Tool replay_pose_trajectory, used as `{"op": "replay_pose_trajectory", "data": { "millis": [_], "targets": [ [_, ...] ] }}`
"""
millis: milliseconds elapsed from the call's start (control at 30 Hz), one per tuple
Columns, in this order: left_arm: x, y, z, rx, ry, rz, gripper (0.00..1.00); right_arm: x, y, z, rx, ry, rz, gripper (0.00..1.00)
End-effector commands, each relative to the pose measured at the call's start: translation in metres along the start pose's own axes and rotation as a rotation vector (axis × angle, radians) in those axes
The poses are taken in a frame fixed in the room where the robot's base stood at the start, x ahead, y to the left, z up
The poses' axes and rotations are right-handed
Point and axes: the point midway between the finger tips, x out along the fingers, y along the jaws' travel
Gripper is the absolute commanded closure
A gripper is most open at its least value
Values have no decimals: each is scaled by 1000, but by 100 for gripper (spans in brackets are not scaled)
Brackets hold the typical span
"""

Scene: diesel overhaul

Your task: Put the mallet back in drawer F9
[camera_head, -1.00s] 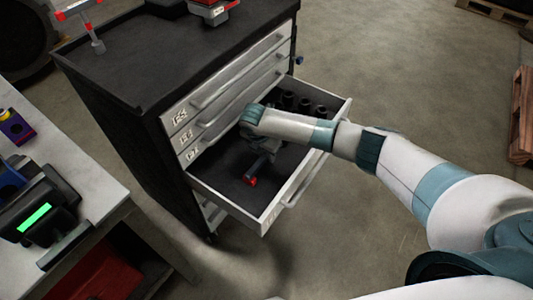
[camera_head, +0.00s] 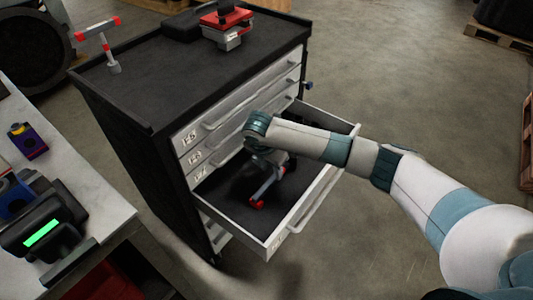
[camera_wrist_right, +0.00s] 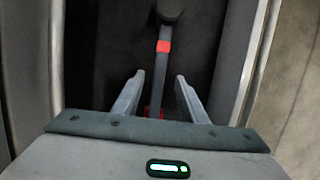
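A slim grey tool with red ends (camera_head: 265,190) lies in the open drawer (camera_head: 229,217). I cannot tell for certain that it is the mallet. In the right wrist view the grey bar (camera_wrist_right: 159,75) runs between my right gripper's fingers (camera_wrist_right: 158,92), which stand apart on either side without visibly touching it. In the head view my right wrist hides the gripper over the drawer. A T-shaped tool with red ends (camera_head: 98,30) stands on the cabinet top and may also be a mallet. The open drawer's label is unreadable.
The dark cabinet (camera_head: 160,75) has closed drawers above the open one. A red and grey item (camera_head: 228,22) sits on its top. Floor to the right is clear near the cabinet.

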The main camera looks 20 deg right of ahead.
Motion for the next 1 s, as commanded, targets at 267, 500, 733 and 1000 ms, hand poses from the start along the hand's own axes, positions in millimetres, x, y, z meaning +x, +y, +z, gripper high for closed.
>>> {"op": "replay_pose_trajectory", "data": {
  "millis": [267,500,733,1000],
  "targets": [
    [3,6,1,-7,-16,4,70,-58,1,0,-2,-1,4,61],
    [4,5,-4,-9,-18,3,70,-93,1,0,0,-1,3,61],
    [4,4,-2,-9,-26,1,70,-105,0,0,0,0,0,61],
    [4,0,0,-5,-28,-2,70,-105,0,0,0,0,0,61]
  ]
}}
